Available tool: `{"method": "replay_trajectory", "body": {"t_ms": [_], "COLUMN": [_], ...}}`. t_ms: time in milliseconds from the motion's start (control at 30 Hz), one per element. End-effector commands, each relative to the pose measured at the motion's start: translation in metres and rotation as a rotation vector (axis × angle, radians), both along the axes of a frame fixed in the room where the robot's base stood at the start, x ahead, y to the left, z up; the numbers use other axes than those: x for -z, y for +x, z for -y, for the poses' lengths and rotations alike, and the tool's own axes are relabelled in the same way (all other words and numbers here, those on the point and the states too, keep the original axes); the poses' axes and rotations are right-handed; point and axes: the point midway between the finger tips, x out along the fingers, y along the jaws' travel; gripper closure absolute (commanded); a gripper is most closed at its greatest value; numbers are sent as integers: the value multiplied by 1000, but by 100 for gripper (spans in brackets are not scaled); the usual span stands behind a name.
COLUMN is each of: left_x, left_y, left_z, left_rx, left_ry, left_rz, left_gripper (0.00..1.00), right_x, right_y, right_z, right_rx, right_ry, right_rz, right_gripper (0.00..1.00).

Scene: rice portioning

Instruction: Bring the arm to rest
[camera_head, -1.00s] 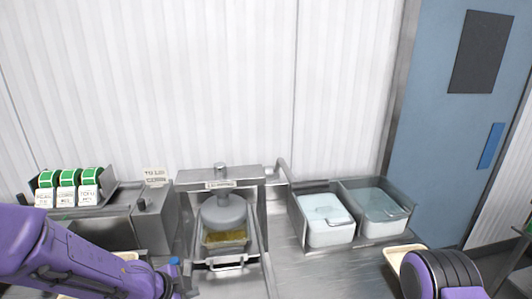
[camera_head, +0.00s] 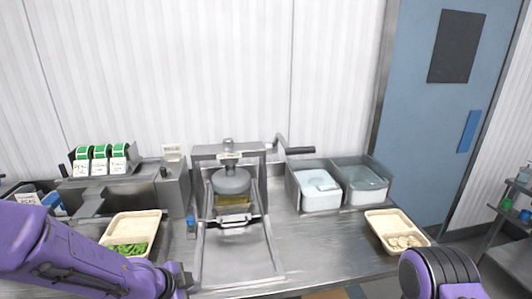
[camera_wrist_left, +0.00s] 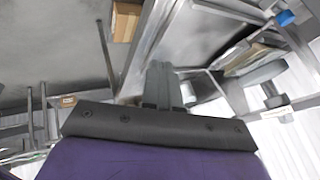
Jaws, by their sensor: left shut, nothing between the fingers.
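My left arm comes in from the left in the head view, and its dark gripper (camera_head: 182,278) is low, at the front edge of the counter. In the left wrist view its two grey fingers (camera_wrist_left: 161,85) are together with nothing between them. The left gripper is apart from the trays and the machine. My right arm shows only as a purple and dark joint at the lower right; its gripper is out of the picture.
A cream tray with green food (camera_head: 150,222) lies beside my left arm. A metal press-like machine (camera_head: 228,150) stands mid-counter, with a blue-topped item (camera_head: 190,221) beside it. Two clear bins (camera_head: 322,190) and another cream tray (camera_head: 377,226) with pale pieces are to the right.

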Motion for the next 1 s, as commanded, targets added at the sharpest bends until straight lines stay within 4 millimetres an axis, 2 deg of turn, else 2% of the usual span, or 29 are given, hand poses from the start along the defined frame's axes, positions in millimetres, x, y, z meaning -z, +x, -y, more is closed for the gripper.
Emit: {"method": "replay_trajectory", "body": {"t_ms": [300,367,433,633,767,867,900,1000], "left_x": [-15,-6,14,91,157,221,247,303], "left_y": [13,13,9,-17,-51,-98,-121,-183], "left_z": [12,10,5,-25,-52,-79,-90,-112], "left_rx": [-319,-415,-556,-957,-1220,-1446,-1531,-1688], "left_ry": [-341,-423,-523,-708,-748,-721,-689,-572], "left_rz": [14,3,-18,-69,-85,-85,-82,-92], "left_gripper": [100,100,100,100,100,100,100,100], "right_x": [2,7,15,40,63,86,97,119], "right_y": [1,1,1,0,0,0,0,0], "right_z": [0,0,0,0,0,0,0,0], "right_rx": [0,0,0,0,0,0,0,0], "right_ry": [0,0,0,0,0,0,-1,-1], "right_rz": [1,1,1,0,0,0,1,1], "right_gripper": [57,57,57,57,57,57,57,57]}}
